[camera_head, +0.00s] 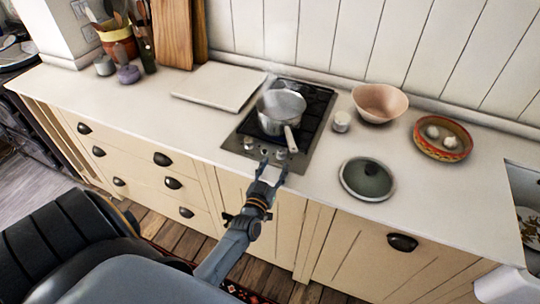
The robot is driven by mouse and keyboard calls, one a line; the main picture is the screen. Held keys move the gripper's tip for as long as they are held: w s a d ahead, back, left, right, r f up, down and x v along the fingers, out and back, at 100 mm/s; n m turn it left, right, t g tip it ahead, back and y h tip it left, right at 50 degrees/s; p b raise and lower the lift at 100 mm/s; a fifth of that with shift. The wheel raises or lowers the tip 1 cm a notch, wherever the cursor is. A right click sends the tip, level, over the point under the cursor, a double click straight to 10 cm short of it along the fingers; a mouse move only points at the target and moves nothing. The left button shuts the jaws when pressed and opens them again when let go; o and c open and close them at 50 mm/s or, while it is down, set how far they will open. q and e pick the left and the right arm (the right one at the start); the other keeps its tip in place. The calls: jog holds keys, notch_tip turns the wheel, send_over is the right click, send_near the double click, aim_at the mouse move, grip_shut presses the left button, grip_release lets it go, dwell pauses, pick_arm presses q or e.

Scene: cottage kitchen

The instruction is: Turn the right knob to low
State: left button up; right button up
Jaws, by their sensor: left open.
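The small hob (243,126) is set in the worktop, with a metal control strip along its front edge. The right knob (281,153) sits on that strip, right in front of the fingertips of my left gripper (274,165). The gripper is open, with one finger to each side and nothing between them; I cannot tell whether it touches the knob. The left knob (250,142) is clear of the gripper. The knob's pointer mark is too small to read. A steaming saucepan (281,107) stands on the hob, its handle pointing forward above the right knob.
A small white jar (341,121) and a pink bowl (380,102) stand right of the hob. A white board (219,87) lies left of the hob.

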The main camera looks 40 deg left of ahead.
pick_arm(q)
jog(key=shift+v, duration=2)
